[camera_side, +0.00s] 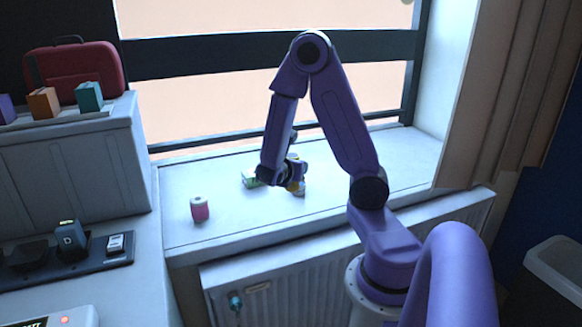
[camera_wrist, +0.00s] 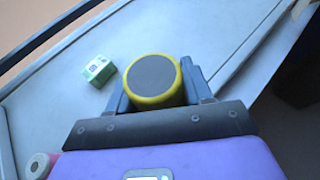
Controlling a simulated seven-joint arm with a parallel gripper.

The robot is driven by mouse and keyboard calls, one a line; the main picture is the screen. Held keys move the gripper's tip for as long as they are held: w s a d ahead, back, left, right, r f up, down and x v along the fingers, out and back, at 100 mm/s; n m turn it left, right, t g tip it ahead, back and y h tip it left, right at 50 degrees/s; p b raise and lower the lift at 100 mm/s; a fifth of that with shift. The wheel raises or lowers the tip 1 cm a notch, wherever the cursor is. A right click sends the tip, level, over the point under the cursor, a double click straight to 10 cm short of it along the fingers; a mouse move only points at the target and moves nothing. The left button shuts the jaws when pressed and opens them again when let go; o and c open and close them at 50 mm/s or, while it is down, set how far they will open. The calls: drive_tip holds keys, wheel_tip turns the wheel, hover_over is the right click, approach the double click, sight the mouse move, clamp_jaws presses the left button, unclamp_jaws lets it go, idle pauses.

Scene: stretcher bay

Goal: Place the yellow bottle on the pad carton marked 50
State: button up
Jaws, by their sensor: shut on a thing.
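The yellow bottle (camera_wrist: 152,80) is between the two fingers of my gripper (camera_wrist: 160,88), its dark round end facing the wrist camera. In the side view the yellow bottle (camera_side: 298,187) shows partly behind my gripper (camera_side: 285,180), which is shut on it. I cannot tell whether its bottom touches the sill. A small green and white carton (camera_wrist: 98,70) lies to the left of the bottle, apart from it. In the side view the carton (camera_side: 250,178) sits on the sill left of my gripper. Its marking is too small to read.
A pink container with a pale top (camera_side: 199,209) stands on the window sill (camera_side: 235,228) further left and nearer the front. The sill between it and the carton is clear. The window frame (camera_side: 230,137) runs behind. A radiator (camera_side: 300,285) is below the sill.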

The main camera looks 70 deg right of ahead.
drive_tip(key=shift+w+r, duration=0.15)
drive_tip(key=shift+w, duration=0.2)
drive_tip(key=w+d+r+m+g, duration=0.5)
drive_tip(key=w+d, duration=0.3)
drive_tip(key=w, duration=0.2)
drive_tip(key=shift+y, duration=0.3)
drive_tip(key=w+d+f, duration=0.4)
drive_tip(key=w+f, duration=0.1)
drive_tip(key=w+d+f, duration=0.4)
drive_tip(key=w+d, duration=0.1)
drive_tip(key=shift+w+f, duration=0.1)
drive_tip(key=shift+f, duration=0.25)
drive_tip(key=shift+w+f, duration=0.1)
drive_tip(key=shift+f, duration=1.55)
drive_tip(key=shift+f, duration=0.1)
drive_tip(key=o, duration=1.2)
drive_tip(key=shift+f, duration=0.1)
drive_tip(key=shift+c, duration=0.2)
